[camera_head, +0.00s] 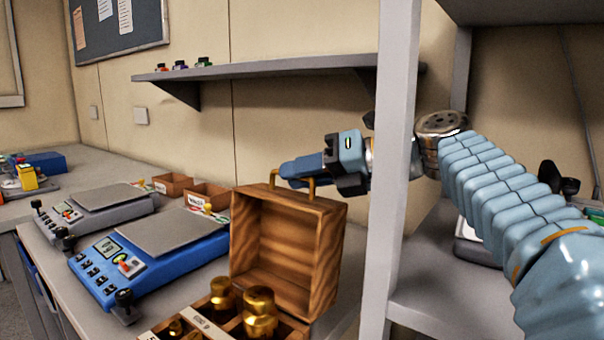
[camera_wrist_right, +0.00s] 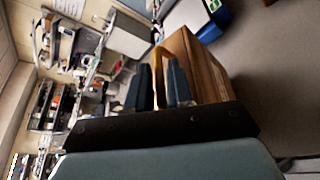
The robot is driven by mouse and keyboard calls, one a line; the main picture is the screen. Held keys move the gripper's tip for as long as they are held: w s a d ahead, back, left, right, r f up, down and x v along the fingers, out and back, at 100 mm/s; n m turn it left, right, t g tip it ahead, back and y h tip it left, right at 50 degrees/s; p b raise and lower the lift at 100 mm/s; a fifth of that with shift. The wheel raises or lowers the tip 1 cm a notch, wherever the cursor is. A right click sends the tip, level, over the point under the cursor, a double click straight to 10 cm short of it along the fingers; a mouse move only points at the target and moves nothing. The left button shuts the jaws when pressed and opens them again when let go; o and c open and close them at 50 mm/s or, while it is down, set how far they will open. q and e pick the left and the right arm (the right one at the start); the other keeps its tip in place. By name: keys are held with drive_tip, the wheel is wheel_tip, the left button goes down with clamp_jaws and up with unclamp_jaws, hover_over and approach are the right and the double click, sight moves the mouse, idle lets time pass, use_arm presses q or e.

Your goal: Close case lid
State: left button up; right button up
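The wooden case (camera_head: 158,332) stands on the bench with its lid (camera_head: 325,262) raised upright at the back, its hollow inner side facing me. Brass weights (camera_head: 260,310) sit in the lower part, which the frame's bottom edge cuts off. A brass handle (camera_head: 312,187) is on the lid's upper edge. My right gripper (camera_head: 290,171) is at this handle, its blue fingers pointing left along it. In the right wrist view the handle (camera_wrist_right: 158,62) lies between the two fingers (camera_wrist_right: 161,75); whether they press on it is unclear. My left gripper is not in view.
A grey upright post (camera_head: 395,170) of a shelf unit stands close beside my right arm. A blue scale (camera_head: 150,262) and a grey scale (camera_head: 95,208) are left of the case. Small boxes (camera_head: 205,192) stand behind. A wall shelf (camera_head: 260,69) runs above.

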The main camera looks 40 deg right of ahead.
sight(282, 200)
clamp_jaws()
drive_tip(key=shift+n+h, duration=0.3)
drive_tip(key=shift+n, duration=0.2)
drive_tip(key=a, duration=0.1)
drive_tip(key=s+a+r, duration=0.1)
drive_tip(key=a, duration=0.2)
drive_tip(key=shift+s+a+r, duration=0.15)
drive_tip(key=shift+s+a, duration=0.1)
drive_tip(key=shift+a, duration=0.15)
unclamp_jaws()
drive_tip(key=shift+d, duration=0.15)
